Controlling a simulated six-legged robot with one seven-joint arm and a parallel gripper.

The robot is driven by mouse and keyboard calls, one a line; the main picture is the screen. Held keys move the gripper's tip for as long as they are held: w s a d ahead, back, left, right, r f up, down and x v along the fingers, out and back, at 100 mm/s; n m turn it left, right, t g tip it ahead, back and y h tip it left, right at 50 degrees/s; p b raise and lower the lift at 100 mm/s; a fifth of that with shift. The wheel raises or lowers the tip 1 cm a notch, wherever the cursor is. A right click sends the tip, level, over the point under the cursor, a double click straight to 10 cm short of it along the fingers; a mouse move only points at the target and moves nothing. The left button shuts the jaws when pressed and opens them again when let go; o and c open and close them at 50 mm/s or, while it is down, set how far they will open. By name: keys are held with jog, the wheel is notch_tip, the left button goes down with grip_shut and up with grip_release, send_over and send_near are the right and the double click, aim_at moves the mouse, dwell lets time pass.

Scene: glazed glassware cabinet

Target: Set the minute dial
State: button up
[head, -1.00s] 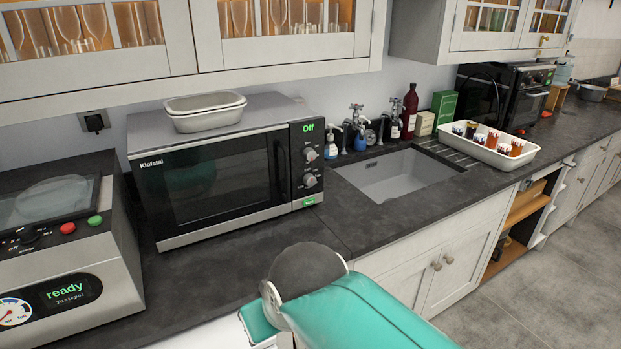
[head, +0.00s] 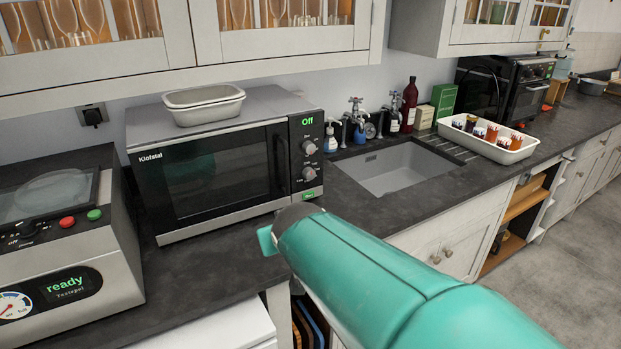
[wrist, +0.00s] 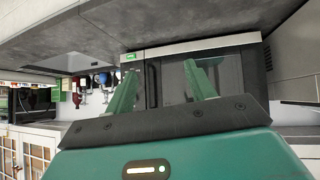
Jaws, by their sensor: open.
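The microwave (head: 215,170) stands on the dark counter with its door shut. Its right panel has a green "Off" display, an upper dial (head: 309,147), a lower dial (head: 309,174) and a lit green button (head: 308,196). The dial labels are too small to read, so I cannot tell which is for minutes. In the wrist view the microwave (wrist: 168,75) appears upside down, beyond my gripper (wrist: 160,82). My gripper's two green fingers are apart with nothing between them. The dials cannot be made out there.
Two stacked trays (head: 203,104) sit on the microwave. A vacuum machine (head: 60,240) reading "ready" stands left. The sink (head: 390,168), bottles (head: 409,105) and a white tray of jars (head: 488,140) are right. Glass-fronted cabinets (head: 285,45) hang above. Counter in front of the microwave is clear.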

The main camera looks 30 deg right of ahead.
jog(key=w+d+f+t, duration=0.3)
jog(key=w+d+t, duration=0.1)
jog(key=w+d, duration=0.65)
jog(key=m+t+y, duration=0.1)
jog(key=m+t, duration=0.1)
jog(key=t, duration=0.3)
send_near(311, 175)
jog(key=w, duration=0.5)
jog(key=w+d, duration=0.1)
jog(key=w, duration=0.2)
jog(key=shift+w+f, duration=0.1)
jog(key=shift+w, duration=0.2)
jog(key=c, duration=1)
